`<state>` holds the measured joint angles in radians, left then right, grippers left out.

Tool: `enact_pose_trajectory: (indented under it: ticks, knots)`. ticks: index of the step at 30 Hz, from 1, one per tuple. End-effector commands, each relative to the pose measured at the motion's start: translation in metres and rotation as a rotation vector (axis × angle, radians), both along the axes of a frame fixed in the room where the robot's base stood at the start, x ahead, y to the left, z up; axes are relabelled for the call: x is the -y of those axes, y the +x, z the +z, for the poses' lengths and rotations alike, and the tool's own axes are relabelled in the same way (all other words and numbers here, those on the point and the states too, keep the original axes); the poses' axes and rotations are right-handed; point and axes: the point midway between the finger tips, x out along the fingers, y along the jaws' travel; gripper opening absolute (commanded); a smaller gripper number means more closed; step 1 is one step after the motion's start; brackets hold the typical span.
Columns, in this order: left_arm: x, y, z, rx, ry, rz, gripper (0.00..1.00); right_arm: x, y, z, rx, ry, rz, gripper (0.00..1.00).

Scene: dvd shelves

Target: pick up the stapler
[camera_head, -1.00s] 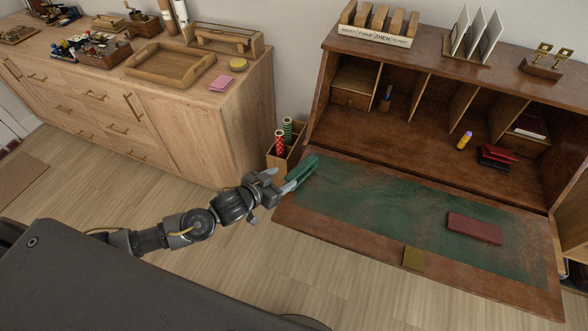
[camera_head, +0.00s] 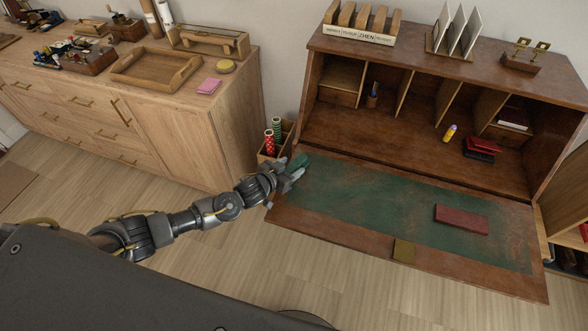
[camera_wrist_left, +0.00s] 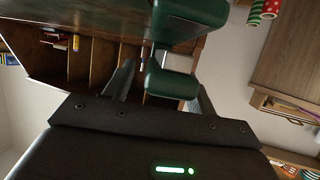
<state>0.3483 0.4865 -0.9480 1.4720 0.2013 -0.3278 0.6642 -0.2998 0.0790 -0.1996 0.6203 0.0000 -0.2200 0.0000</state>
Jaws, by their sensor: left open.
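The dark green stapler (camera_head: 301,161) is at the left end of the fold-down desk leaf, partly hidden by my gripper in the head view. In the left wrist view the green stapler (camera_wrist_left: 172,83) shows large, with one end between the two fingers and a pale metal part beyond it. My left gripper (camera_head: 292,176) is at the stapler, with its fingers apart on either side of it. A gap shows between the left finger and the stapler; contact on the right side cannot be told. My right gripper is not in view.
The desk leaf (camera_head: 345,237) has a green inlay with a dark red case (camera_head: 461,219) on it. A bin with red and green rolls (camera_head: 268,142) stands just behind the gripper. A wooden cabinet (camera_head: 170,125) is at left. The middle of the leaf is clear.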

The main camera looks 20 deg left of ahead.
Motion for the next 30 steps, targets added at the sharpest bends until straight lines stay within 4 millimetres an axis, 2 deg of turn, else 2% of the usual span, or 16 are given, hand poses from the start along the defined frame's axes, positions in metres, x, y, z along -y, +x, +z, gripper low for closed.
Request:
enact_pose_trajectory:
  ticks: [9, 22, 30]
  knots:
    - [0.0021, 0.0048, -0.0029, -0.001, 0.001, -0.001, 0.56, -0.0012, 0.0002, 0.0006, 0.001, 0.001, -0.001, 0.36]
    - [0.0017, 0.0046, -0.0028, -0.001, 0.001, 0.000, 0.01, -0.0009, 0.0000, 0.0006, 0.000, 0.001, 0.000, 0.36]
    - [0.0017, 0.0053, -0.0011, 0.002, -0.001, 0.000, 0.00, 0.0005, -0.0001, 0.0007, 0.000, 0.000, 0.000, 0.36]
